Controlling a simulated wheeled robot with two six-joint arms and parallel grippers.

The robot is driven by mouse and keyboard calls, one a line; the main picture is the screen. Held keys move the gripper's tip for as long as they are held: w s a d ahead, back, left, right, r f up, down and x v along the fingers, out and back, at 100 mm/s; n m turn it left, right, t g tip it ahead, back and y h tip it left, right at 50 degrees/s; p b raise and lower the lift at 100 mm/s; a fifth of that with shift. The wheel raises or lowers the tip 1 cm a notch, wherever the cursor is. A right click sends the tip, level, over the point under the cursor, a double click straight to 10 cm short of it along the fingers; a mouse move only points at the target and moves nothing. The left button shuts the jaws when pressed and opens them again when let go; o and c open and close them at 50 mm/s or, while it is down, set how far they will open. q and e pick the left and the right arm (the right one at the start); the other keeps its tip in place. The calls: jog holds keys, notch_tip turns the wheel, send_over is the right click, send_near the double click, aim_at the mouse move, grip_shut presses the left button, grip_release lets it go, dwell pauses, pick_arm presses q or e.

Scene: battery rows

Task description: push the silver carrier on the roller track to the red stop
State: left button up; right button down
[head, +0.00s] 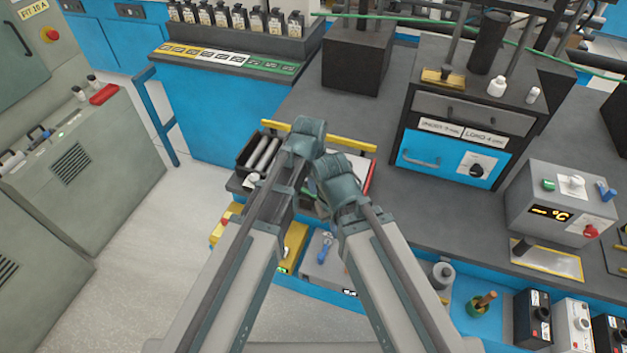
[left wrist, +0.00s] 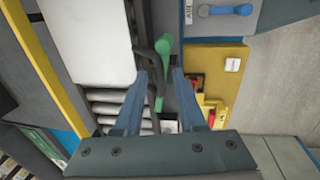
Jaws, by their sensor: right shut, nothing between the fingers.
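The roller track (head: 262,154) lies below my grippers, with pale rollers bare at its left end. In the left wrist view, bare rollers (left wrist: 115,108) lie beside a smooth pale plate, which looks like the silver carrier (left wrist: 92,42). The red stop (head: 370,176) shows as a thin red strip at the track's right end. My left gripper (head: 304,140) is above the track; its fingers (left wrist: 162,85) stand apart with nothing held. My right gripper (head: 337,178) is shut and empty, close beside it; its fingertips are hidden.
A yellow rail (head: 345,142) runs along the track's far side. A green-knobbed lever (left wrist: 164,47) stands near the left fingers. Yellow items (head: 294,245) and a grey box (head: 328,264) sit on the near side. A blue-fronted cabinet (head: 455,160) stands right of the track.

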pick_arm(q)
jog(key=shift+a, duration=0.1)
jog(key=shift+r, duration=0.15)
notch_tip(320, 180, up, 13)
jog(key=s+p, duration=0.2)
jog(key=p, duration=1.1)
jog(key=shift+a+r+p, duration=0.15)
jog(key=shift+a+p, duration=0.2)
jog(key=shift+a, duration=0.1)
jog(key=shift+s, duration=0.1)
